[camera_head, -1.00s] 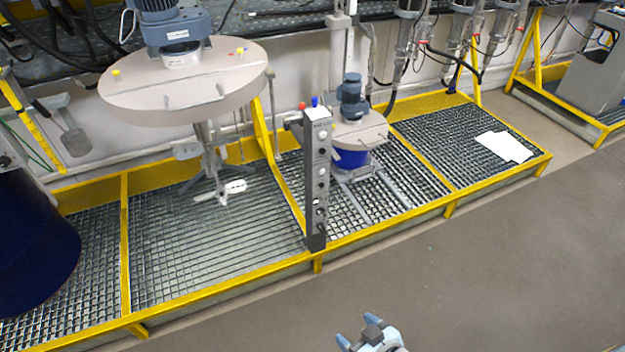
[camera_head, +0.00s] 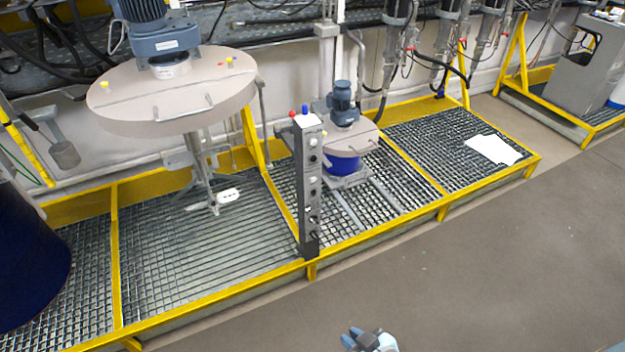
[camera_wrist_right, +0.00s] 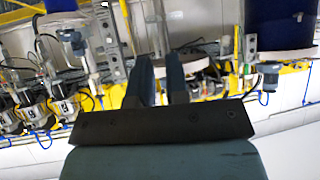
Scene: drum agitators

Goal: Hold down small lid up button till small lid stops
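A grey control post (camera_head: 308,190) with several buttons and knobs down its front stands at the front edge of the grating. The lettering is too small to read. Behind it, the small lid (camera_head: 352,138) with a blue motor (camera_head: 341,100) sits over a blue drum (camera_head: 343,163). My right gripper (camera_head: 352,336) is at the bottom edge of the head view, over the floor and well apart from the post. In the right wrist view its two dark fingers (camera_wrist_right: 158,80) stand apart with nothing visible between them. My left gripper is not in view.
The large round lid (camera_head: 170,95) with its motor and agitator hangs at the left, over bare grating. A dark blue drum (camera_head: 30,255) stands at far left. Yellow rails (camera_head: 220,295) edge the platform. White sheets (camera_head: 494,150) lie on the right grating. The floor (camera_head: 470,270) in front is clear.

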